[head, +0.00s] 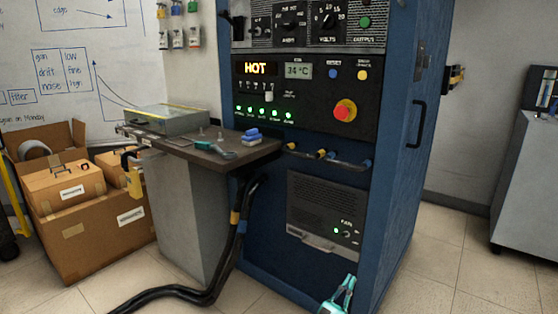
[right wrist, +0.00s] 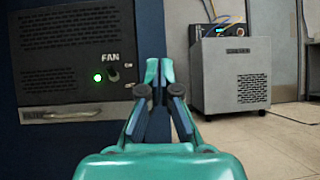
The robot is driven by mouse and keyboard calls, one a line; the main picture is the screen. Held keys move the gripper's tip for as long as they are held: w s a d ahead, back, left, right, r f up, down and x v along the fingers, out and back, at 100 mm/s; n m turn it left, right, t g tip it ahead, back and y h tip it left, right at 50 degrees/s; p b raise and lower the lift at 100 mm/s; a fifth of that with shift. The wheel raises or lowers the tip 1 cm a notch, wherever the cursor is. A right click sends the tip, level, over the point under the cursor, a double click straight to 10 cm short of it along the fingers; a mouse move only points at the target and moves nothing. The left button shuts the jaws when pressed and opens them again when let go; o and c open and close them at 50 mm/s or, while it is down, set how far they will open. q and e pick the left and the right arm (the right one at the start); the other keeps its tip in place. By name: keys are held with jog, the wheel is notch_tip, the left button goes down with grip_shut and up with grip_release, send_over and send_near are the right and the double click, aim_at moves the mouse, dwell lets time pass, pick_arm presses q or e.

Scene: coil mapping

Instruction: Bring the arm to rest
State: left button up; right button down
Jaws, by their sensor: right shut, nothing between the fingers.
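My right gripper (head: 347,286) shows at the bottom of the head view, in front of the lower part of the blue cabinet (head: 397,200). It is teal with dark links. In the right wrist view the gripper (right wrist: 159,68) has its fingertips together, with nothing between them. A fan panel (right wrist: 75,50) with a knob and a lit green lamp is to the left of the fingers there. My left gripper is not in view.
A side bench (head: 180,145) holds a glass-topped case, a tool and a blue item. Thick black cables (head: 215,285) run down to the floor. Open cardboard boxes (head: 100,235) stand at left. A grey unit (right wrist: 231,80) stands at right. Tiled floor between is clear. The display reads HOT.

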jog(key=w+d+r, duration=0.3)
jog(key=d+r, duration=0.2)
jog(key=d, duration=0.1)
jog(key=w+d+f+n+y, duration=0.2)
jog(key=w+f+n+y, duration=0.15)
jog(key=n+y, duration=0.45)
jog(key=s+a+f+n+g+y, duration=0.2)
jog(key=s+f+n+g+y, duration=0.15)
jog(key=s+f+n, duration=0.3)
jog(key=s+a+f+n+g+y, duration=0.2)
jog(key=s+a+f+n+y, duration=0.15)
jog(key=s+f+n, duration=0.35)
jog(key=s+a+f+n+g+y, duration=0.2)
jog(key=s+a+f+n+g, duration=0.15)
jog(key=s+n, duration=0.6)
jog(key=s+a+f+n+g+y, duration=0.25)
jog(key=s+a+n+g, duration=0.2)
jog(key=s, duration=1.05)
jog(key=s+a+f+n+g+y, duration=0.25)
jog(key=s+n+g, duration=0.3)
jog(key=s, duration=0.75)
notch_tip(320, 180, up, 36)
jog(key=n+h+p, duration=0.1)
jog(key=p, duration=3.5)
jog(key=shift+w+f+n+t, duration=0.15)
jog(key=shift+w+n+t, duration=0.05)
jog(key=shift+n+t, duration=0.2)
